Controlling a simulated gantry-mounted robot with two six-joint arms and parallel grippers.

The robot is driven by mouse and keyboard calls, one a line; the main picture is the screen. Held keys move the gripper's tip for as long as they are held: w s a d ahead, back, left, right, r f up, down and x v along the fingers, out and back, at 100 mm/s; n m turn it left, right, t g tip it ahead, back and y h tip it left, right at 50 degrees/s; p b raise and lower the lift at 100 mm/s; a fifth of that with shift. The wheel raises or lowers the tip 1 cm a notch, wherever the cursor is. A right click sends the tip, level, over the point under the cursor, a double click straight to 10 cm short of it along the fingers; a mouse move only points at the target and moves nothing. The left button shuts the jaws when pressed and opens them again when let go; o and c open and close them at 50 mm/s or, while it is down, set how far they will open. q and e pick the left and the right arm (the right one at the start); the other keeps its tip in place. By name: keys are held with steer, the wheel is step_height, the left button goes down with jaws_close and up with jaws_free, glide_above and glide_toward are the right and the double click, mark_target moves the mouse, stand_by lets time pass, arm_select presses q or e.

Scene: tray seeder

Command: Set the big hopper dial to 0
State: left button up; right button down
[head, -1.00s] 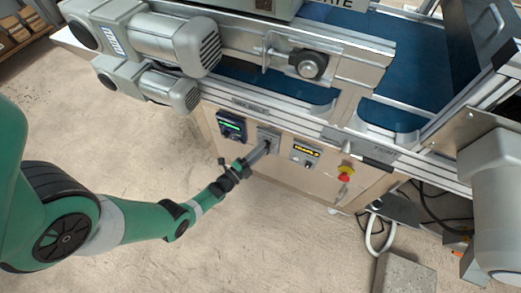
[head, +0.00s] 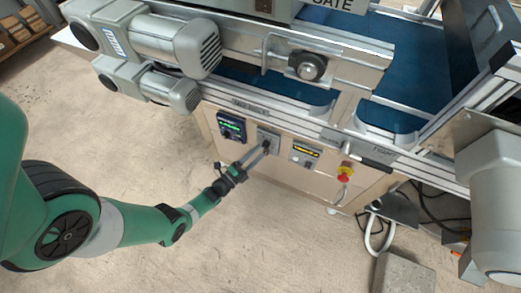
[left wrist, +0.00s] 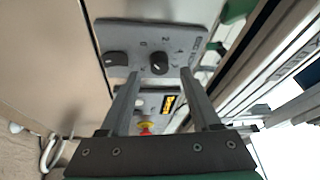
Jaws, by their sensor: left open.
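A grey dial panel (head: 268,137) sits on the front of the machine's beige cabinet. In the left wrist view the panel (left wrist: 150,42) carries a round black dial (left wrist: 159,63) with printed numbers around it, 0, 2 and 4 among them. A second dark knob (left wrist: 116,60) is beside it on the left. I cannot tell which number the dial points to. My left gripper (head: 267,149) is open in front of the panel. In the left wrist view its fingers (left wrist: 159,74) are spread on either side of the round dial, apart from it. My right gripper is not in view.
A red and yellow stop button (head: 345,172) is farther right. The conveyor frame overhangs above. The floor in front is clear.

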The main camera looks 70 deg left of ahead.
arm_select(q)
steer(key=v, duration=0.9)
steer(key=shift+s+p, duration=0.2)
steer(key=shift+p, duration=0.25)
steer(key=shift+d, duration=0.1)
